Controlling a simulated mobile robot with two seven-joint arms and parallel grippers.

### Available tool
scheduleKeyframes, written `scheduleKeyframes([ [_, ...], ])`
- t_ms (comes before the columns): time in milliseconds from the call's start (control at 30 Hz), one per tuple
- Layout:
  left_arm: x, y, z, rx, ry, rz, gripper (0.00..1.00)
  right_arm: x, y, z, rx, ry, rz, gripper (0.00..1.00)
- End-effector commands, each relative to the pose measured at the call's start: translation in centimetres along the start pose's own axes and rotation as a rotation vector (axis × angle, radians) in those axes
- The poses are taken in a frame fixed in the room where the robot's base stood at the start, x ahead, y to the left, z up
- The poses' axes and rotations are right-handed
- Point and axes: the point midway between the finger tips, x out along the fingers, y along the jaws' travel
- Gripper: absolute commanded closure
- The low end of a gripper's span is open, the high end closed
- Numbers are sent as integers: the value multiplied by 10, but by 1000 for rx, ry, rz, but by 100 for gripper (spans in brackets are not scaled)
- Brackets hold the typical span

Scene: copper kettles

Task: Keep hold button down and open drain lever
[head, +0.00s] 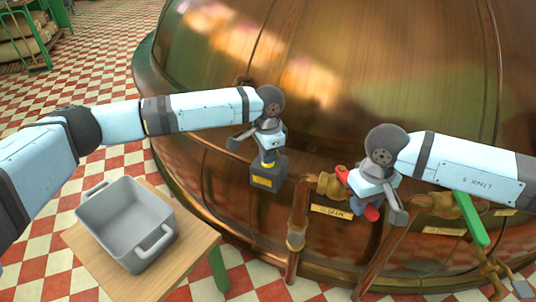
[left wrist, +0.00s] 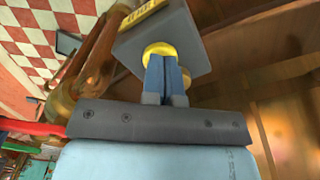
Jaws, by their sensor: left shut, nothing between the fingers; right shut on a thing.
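The hold button is a yellow round button (left wrist: 160,50) on a dark grey box (head: 268,175) fixed to the copper kettle's side. My left gripper (head: 268,157) is shut and empty, pointing down at the box. In the left wrist view its closed fingertips (left wrist: 166,62) meet the button and hide its middle. A red lever (head: 372,213) sits on a brass valve beside a small yellow plate (head: 330,210). My right gripper (head: 360,205) is shut on this lever and hides its middle part. The plate's lettering is too small to read surely.
A second valve with a green lever (head: 471,219) is to the right, under my right arm. A grey two-handled tub (head: 110,215) stands on a wooden table (head: 75,237) at the lower left. The big copper kettle (head: 390,60) fills the back. Copper pipes run down below the valves.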

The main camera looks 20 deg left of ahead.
Motion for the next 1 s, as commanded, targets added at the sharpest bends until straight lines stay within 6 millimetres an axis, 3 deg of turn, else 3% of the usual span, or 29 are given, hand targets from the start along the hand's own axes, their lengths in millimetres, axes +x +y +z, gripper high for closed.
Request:
scheduleKeyframes([
  [67, 1, 0, 0, 0, -1, 0, 100, 0, 0, 0, 1, 1, 0, 94],
  [100, 1, 0, 0, 0, -1, 0, 100, 0, 0, 0, 1, 1, 0, 68],
  [233, 1, 0, 0, 0, -1, 0, 100, 0, 0, 0, 2, 1, 0, 38],
  [267, 1, 0, 0, 0, -1, 0, 100, 0, 0, 0, 2, 1, 0, 36],
  [567, -2, 0, 0, 0, -1, 0, 100, -4, 0, 0, 2, 1, 0, 36],
  [1000, -31, 0, 0, -1, -1, 1, 100, -41, 0, 0, 2, 0, 0, 36],
])
